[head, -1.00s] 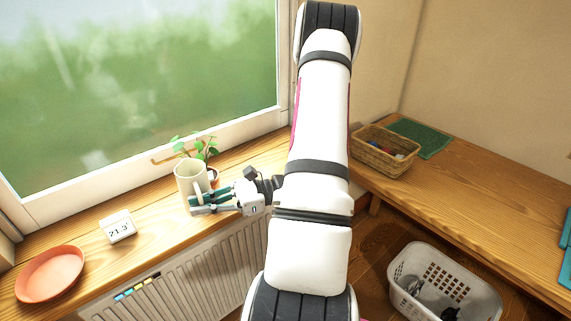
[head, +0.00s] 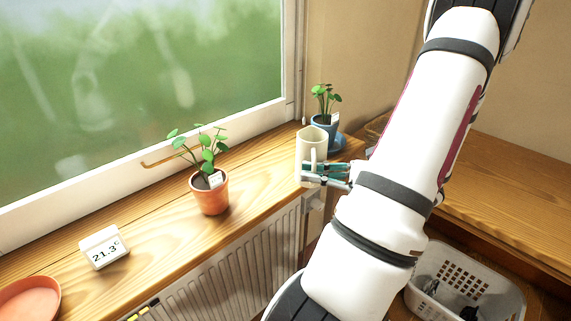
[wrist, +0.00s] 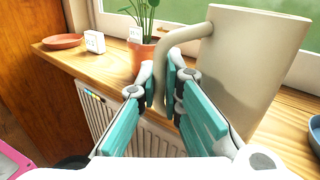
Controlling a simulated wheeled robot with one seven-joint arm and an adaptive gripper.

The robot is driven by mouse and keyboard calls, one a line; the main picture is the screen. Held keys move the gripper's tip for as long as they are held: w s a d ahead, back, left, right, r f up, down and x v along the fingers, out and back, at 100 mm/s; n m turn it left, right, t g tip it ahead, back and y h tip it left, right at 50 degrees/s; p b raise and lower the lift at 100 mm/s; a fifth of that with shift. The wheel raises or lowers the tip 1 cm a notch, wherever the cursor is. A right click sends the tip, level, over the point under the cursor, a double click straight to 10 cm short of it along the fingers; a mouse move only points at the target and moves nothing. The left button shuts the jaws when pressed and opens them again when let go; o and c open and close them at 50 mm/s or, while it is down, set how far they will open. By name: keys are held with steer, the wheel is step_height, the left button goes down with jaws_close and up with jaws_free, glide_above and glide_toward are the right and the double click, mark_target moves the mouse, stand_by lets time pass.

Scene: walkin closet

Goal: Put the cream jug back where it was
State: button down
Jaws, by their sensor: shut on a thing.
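The cream jug (head: 311,145) is upright at the right part of the window sill, near its front edge. I cannot tell whether its base touches the wood. My gripper (head: 322,173) comes in from the right and is shut on the jug's handle. In the wrist view the jug (wrist: 245,75) fills the right side, and its handle (wrist: 161,75) runs down between the teal fingers of my gripper (wrist: 160,92). The jug's base is hidden there.
A plant in a blue pot (head: 325,126) stands close behind the jug. A plant in a terracotta pot (head: 211,196) is to the left, with bare sill (head: 258,160) between. A thermometer display (head: 104,247) and orange dish (head: 28,300) are farther left. A white basket (head: 465,285) is below right.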

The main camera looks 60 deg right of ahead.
steer(key=shift+w+d+f, duration=0.8)
steer(key=shift+w+d, duration=0.55)
steer(key=shift+w, duration=0.85)
steer(key=shift+w+d+f, duration=0.8)
steer(key=shift+w+d, duration=0.55)
steer(key=shift+w, duration=0.9)
steer(key=shift+w+d+f, duration=0.8)
steer(key=shift+w+d, duration=0.55)
steer(key=shift+w, duration=0.85)
steer(key=c, duration=1.7)
jaws_free()
steer(key=shift+f, duration=0.2)
steer(key=shift+r, duration=0.1)
